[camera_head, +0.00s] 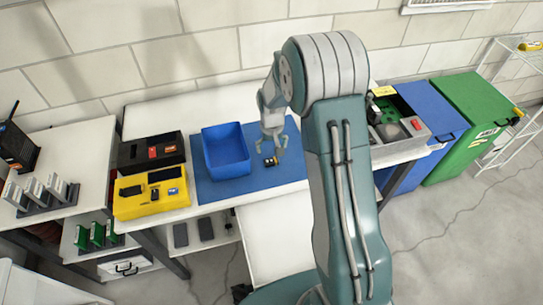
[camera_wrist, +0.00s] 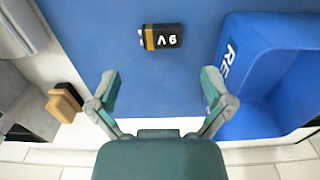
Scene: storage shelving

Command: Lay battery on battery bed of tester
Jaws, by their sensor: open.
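A black 9V battery with a copper-coloured end (camera_wrist: 161,37) lies on a blue mat (camera_wrist: 110,30). In the head view the battery (camera_head: 271,161) is small, on the right part of the mat. My gripper (camera_wrist: 160,88) is open and empty, its fingers spread wide. In the wrist view the battery is ahead of the fingertips, apart from them. In the head view my gripper (camera_head: 272,145) hangs just over the battery. A yellow device with a dark recess and display (camera_head: 150,198), left of the mat, looks like the tester; its bed is not clear.
A blue bin (camera_head: 225,150) stands on the mat left of the battery; it also shows in the wrist view (camera_wrist: 270,75). A black box with a red part (camera_head: 152,150) sits behind the yellow device. A grey tray (camera_head: 397,130) stands right of my arm.

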